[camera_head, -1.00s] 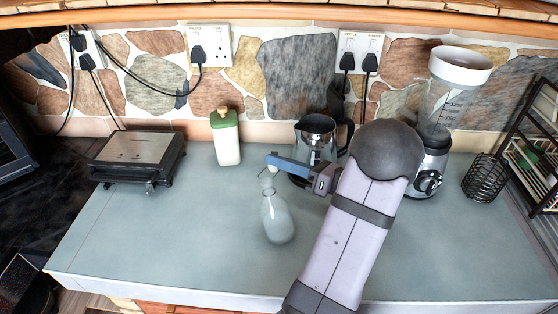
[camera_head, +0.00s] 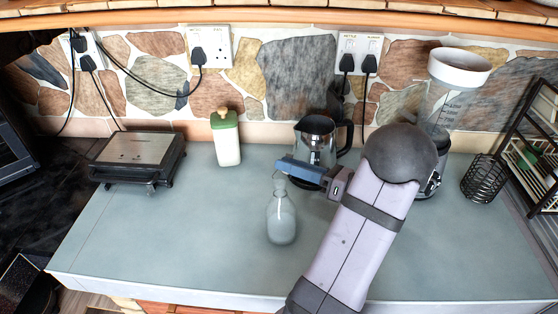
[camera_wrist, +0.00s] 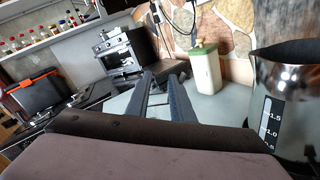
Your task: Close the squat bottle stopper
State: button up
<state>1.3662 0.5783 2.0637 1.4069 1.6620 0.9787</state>
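The squat bottle (camera_head: 281,222), clear glass and pale, stands upright near the middle of the counter in the head view. Its narrow neck (camera_head: 280,185) rises to just below my gripper (camera_head: 284,163), whose blue fingers reach in from the right. The stopper at the neck top is small and partly hidden by the fingers, so I cannot tell how it sits. In the wrist view my gripper (camera_wrist: 161,76) shows two dark fingers with a gap and nothing visible between them. The bottle does not show there.
A metal jug (camera_head: 316,140) stands close behind my gripper. A green-topped container (camera_head: 226,145) and a sandwich press (camera_head: 138,155) stand back left. A blender (camera_head: 440,105) and wire basket (camera_head: 485,178) stand right. The front left of the counter (camera_head: 150,245) is clear.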

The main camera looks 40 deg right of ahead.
jog(key=shift+p+v, duration=0.55)
jog(key=shift+v, duration=2.05)
jog(key=shift+p, duration=0.4)
jog(key=b+v, duration=0.2)
jog(key=v, duration=0.5)
jog(key=shift+b, duration=0.35)
jog(key=shift+f, duration=0.1)
